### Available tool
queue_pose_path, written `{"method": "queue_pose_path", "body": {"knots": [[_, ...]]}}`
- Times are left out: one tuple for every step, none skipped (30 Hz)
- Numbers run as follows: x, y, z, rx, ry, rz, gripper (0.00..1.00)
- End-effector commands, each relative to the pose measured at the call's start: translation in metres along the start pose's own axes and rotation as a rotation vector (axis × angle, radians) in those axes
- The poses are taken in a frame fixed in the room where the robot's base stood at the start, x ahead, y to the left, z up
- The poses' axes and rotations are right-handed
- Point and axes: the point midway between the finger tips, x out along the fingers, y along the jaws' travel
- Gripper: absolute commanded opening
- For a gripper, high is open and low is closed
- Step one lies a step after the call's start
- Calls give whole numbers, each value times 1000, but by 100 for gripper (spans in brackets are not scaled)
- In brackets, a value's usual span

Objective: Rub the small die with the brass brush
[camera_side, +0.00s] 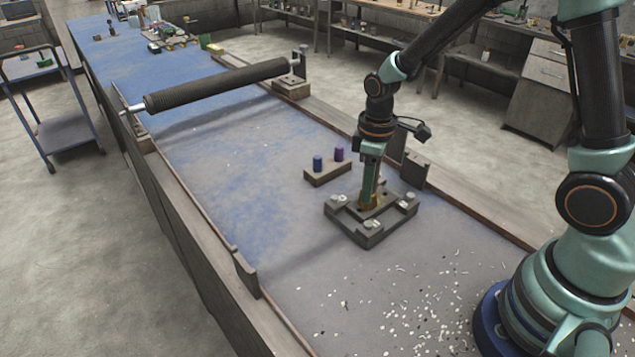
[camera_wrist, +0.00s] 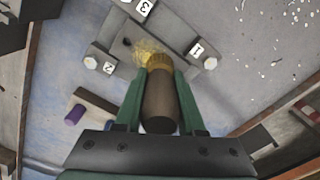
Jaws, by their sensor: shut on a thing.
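My gripper (camera_wrist: 158,85) points down and is shut on the brown handle of the brass brush (camera_wrist: 160,105). The brush's yellow bristles face away from the jaws, against or just above a grey block fixture (camera_wrist: 180,22). The fixture has white tags numbered 1, 2 and 3 and round pale studs. I cannot tell which part is the small die; a dark hole shows beside the bristles. In the side view my gripper (camera_side: 370,190) is low over the middle of the fixture (camera_side: 372,238). The bristle tips blur into the surface, so contact is unclear.
A wooden block (camera_side: 328,174) with a blue peg (camera_side: 318,163) and a purple peg (camera_side: 339,154) stands behind the fixture. A dark roller (camera_side: 220,85) spans the blue table further back. Pale and dark chips (camera_side: 420,305) litter the front. Raised rails edge the table.

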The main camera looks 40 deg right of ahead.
Motion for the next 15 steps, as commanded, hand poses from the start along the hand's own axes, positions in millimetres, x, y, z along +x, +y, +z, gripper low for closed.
{"method": "queue_pose_path", "body": {"knots": [[0, 4, 3, 2, 0, 0, 0], [0, 7, 4, 2, 0, 0, 0], [0, 10, 6, 3, 0, 0, 0], [0, 12, 8, 2, 0, 0, 0], [0, 15, 9, 1, 0, 0, 0], [0, 18, 11, 3, 1, 0, 0], [0, 20, 12, 3, 1, 0, 0], [0, 22, 14, 2, 1, 0, 0], [0, 25, 16, 2, 1, 0, 0], [0, 28, 17, 3, 1, 0, 0], [0, 30, 18, 3, 1, 1, 0], [0, 33, 20, 2, 1, 1, 0], [0, 36, 21, 1, 1, 1, 0], [0, 38, 23, 2, 1, 1, 0], [0, 41, 25, 3, 1, 1, 0]]}}
